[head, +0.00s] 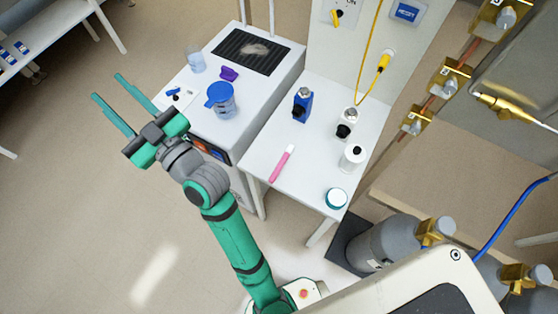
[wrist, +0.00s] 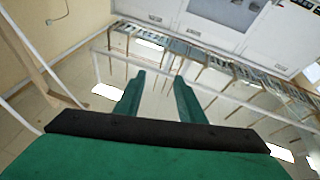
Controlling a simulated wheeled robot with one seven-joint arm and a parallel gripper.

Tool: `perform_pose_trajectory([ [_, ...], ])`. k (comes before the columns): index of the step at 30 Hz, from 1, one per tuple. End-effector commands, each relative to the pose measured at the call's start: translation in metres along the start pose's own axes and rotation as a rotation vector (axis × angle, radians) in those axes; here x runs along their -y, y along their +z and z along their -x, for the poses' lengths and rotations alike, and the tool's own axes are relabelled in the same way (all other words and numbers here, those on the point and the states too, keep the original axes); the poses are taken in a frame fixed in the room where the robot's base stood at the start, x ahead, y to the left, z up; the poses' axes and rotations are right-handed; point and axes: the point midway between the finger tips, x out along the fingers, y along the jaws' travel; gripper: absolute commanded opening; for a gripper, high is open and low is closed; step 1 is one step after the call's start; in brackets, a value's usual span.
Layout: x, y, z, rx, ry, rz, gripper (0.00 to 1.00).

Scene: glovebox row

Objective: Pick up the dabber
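A slim pink stick-like item (head: 283,164) with a paler upper end lies on the white table (head: 262,158); it may be the dabber, but I cannot tell for sure. A small white cylinder with a black spot on top (head: 352,157) stands to its right. My gripper (head: 107,86) is off to the left, out over the floor and well apart from the table. Its two green fingers are spread with nothing between them. In the wrist view my gripper (wrist: 157,76) is also open and empty, and none of the table items shows there.
A blue-lidded jug (head: 221,100) stands on the cabinet to the left. Grey gas cylinders (head: 390,245) stand at the right.

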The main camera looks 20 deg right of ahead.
Motion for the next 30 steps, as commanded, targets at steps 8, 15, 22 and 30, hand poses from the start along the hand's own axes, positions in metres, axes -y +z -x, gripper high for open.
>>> perform_pose_trajectory([
  [8,0.023,-0.034,-0.035,-0.001,-0.26,0.257,0.36],
  [15,0.043,-0.028,-0.037,0.068,-0.491,0.496,0.36],
  [22,0.048,0.0,-0.019,0.175,-0.696,0.7,0.36],
  [30,0.024,0.055,0.03,0.385,-0.968,0.934,0.36],
])
